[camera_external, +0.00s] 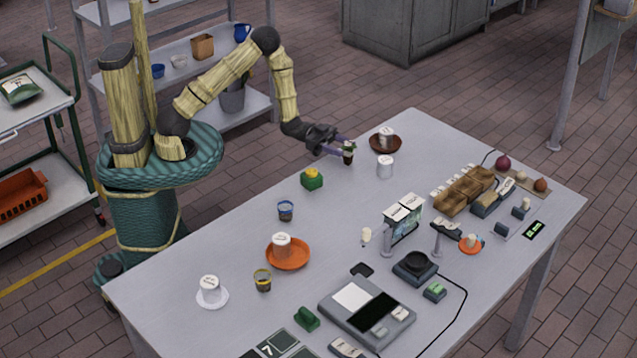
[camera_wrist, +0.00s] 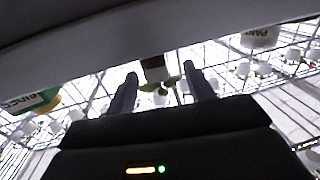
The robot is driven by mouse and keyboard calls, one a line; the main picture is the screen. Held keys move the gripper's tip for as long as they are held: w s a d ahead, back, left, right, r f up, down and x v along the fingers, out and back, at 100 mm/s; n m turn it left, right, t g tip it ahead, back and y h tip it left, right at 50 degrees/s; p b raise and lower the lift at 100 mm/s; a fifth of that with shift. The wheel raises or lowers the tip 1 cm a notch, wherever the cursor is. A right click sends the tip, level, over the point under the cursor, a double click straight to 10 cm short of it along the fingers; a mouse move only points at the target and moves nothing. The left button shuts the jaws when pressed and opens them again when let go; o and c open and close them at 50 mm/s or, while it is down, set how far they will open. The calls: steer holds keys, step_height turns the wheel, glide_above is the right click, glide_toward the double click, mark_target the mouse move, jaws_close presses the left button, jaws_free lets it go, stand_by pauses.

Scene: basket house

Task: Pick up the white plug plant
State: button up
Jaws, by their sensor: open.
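The plug plant (camera_external: 348,158) is small, with a dark brown plug and a bit of green and white at its top. It is at the far left edge of the table, near the brown bowl. My gripper (camera_external: 344,149) is open, with its purple fingers reaching to the plant. In the wrist view the two fingers of my gripper (camera_wrist: 160,71) are spread apart, and the brown and green of the plant (camera_wrist: 155,70) show between their tips. I cannot tell whether either finger touches it.
A brown bowl (camera_external: 373,145) with a white cup and a separate white cup (camera_external: 385,167) stand just right of my gripper. A green block with a yellow top (camera_external: 312,182) is nearer left. Devices and trays crowd the table's right side; its left edge (camera_external: 235,215) is mostly bare.

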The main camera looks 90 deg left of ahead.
mark_target(352, 152)
steer(key=x, duration=0.5)
steer(key=shift+s+d, duration=0.1)
steer(key=shift+d, duration=0.05)
steer(key=c, duration=1)
steer(key=shift+c, duration=0.2)
steer(key=shift+r, duration=0.2)
steer(key=shift+s+a, duration=0.25)
steer(key=shift+s, duration=0.05)
steer(key=v, duration=1.7)
steer(key=shift+s+b, duration=0.2)
steer(key=shift+b, duration=0.15)
